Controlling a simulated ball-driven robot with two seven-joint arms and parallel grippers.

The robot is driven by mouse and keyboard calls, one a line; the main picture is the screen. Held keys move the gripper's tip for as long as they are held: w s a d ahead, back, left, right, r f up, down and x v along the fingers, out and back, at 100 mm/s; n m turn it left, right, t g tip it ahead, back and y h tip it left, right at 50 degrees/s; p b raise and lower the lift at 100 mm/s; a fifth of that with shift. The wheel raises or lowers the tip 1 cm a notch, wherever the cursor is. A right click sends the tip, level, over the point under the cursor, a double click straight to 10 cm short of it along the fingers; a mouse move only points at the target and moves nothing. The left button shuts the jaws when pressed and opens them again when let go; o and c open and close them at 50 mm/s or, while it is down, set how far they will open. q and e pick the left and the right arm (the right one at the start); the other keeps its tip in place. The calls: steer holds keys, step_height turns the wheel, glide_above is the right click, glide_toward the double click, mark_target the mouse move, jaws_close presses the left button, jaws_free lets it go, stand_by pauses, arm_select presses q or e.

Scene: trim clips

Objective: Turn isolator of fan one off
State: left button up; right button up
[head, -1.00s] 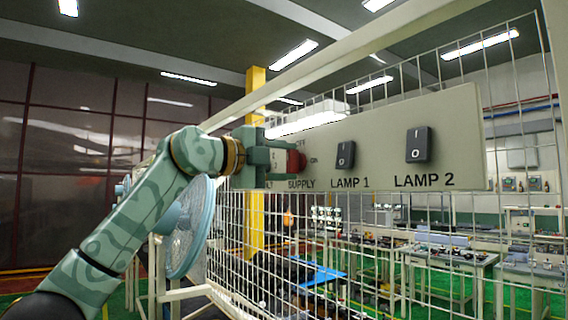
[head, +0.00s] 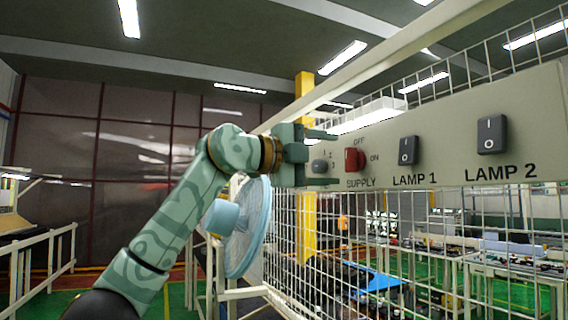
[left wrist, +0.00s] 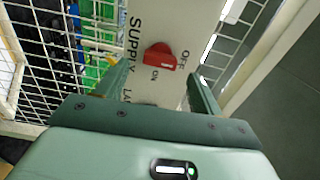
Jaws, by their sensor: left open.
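A grey panel (head: 434,153) carries a red rotary isolator (head: 354,159) marked SUPPLY, with OFF above it and ON to its right. The red isolator also shows in the left wrist view (left wrist: 160,57), ahead of and between the fingers. My left gripper (head: 331,160) is open and empty, just left of the red isolator in the head view. A small grey knob (head: 319,166) with numbers shows between its fingers. The panel further left, with any fan isolator label, is hidden behind the gripper. My right gripper is not in view.
Black rocker switches for LAMP 1 (head: 408,150) and LAMP 2 (head: 491,134) sit to the right. A blue fan (head: 248,225) stands below my left wrist. White wire mesh (head: 340,235) hangs below the panel. Space in front of the panel looks clear.

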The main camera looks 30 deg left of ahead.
arm_select(q)
steer(key=b+v, duration=0.2)
steer(key=v, duration=1)
steer(key=shift+s+a, duration=0.15)
steer(key=shift+a, duration=0.15)
